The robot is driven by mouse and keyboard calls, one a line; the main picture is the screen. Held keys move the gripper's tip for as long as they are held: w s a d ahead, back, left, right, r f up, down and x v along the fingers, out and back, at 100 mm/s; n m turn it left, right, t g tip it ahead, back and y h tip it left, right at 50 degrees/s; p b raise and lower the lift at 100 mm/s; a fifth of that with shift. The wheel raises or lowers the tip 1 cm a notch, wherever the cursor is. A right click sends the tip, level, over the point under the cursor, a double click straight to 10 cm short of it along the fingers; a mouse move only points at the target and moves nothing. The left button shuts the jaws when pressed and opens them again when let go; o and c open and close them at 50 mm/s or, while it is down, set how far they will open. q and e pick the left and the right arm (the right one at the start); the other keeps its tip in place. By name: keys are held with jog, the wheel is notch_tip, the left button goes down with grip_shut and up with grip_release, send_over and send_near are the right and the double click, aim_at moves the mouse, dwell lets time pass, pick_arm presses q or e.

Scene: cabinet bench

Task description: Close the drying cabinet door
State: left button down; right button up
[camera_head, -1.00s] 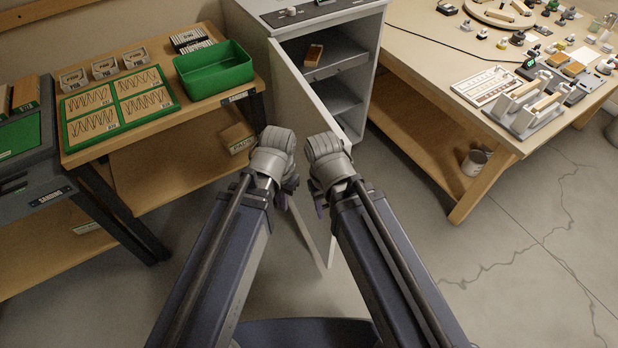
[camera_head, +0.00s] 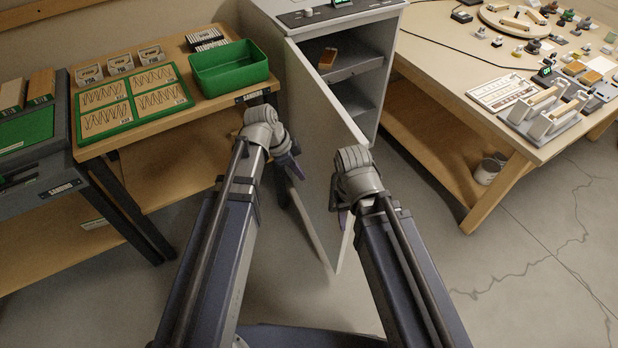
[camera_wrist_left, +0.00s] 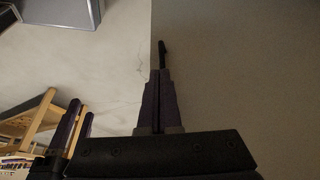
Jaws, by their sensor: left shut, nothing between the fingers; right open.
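The drying cabinet (camera_head: 288,18) stands at the back centre. Its pale door (camera_head: 318,150) hangs wide open, hinged at the left and swung out towards me, and shows as a grey-brown panel in the left wrist view (camera_wrist_left: 240,80). My left gripper (camera_head: 297,172) is beside the door's left, outer face. Its fingers are shut together and empty in the left wrist view (camera_wrist_left: 158,98); I cannot tell whether they touch the door. My right gripper (camera_head: 342,222) is open, by the door's free edge on the right. A dark slim piece (camera_wrist_left: 162,52), possibly a handle, shows beyond the left fingers.
A wooden bench (camera_head: 165,120) with a green bin (camera_head: 230,75) stands left of the cabinet. A wooden table (camera_head: 450,75) with several small items stands right. A brown block (camera_head: 328,58) lies on a shelf inside the cabinet. Floor right of my arms is clear.

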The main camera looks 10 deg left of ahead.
pick_arm(q)
jog(key=w+d+f+b, duration=0.2)
jog(key=d+f+b, duration=0.5)
jog(key=f, duration=0.1)
dwell(0.4)
jog(key=shift+f, duration=0.1)
